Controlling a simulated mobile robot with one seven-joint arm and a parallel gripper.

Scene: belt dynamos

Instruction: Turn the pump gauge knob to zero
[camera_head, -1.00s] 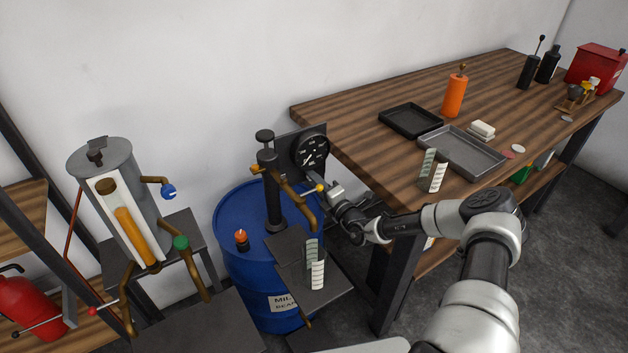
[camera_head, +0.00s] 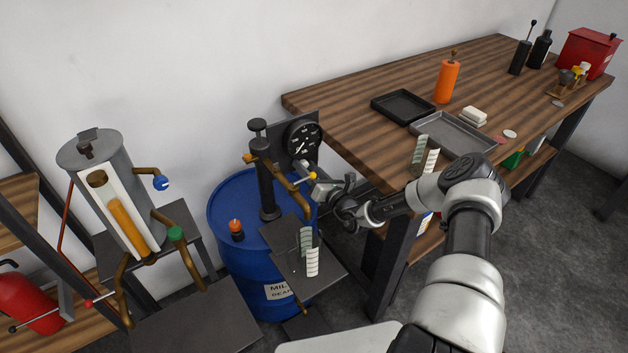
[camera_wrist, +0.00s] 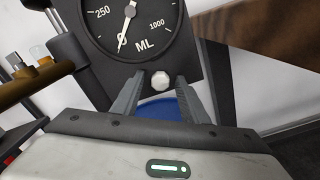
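The pump gauge (camera_head: 303,138) is a black dial on a dark plate above the blue barrel. In the wrist view the dial (camera_wrist: 150,38) fills the top, marked 250, 1000 and ML. Its white needle (camera_wrist: 126,28) points down and slightly left, at or very near the zero mark. The pale faceted knob (camera_wrist: 160,82) sits below the dial. My gripper (camera_wrist: 160,77) has its two grey fingers apart, one on each side of the knob, with visible gaps. In the head view my gripper (camera_head: 312,172) is just below the gauge; the knob is hard to make out there.
The hand pump (camera_head: 265,180) with a brass spout and yellow-tipped lever stands close left of my gripper, on the blue barrel (camera_head: 228,210). The wooden table (camera_head: 350,110) edge is close on the right.

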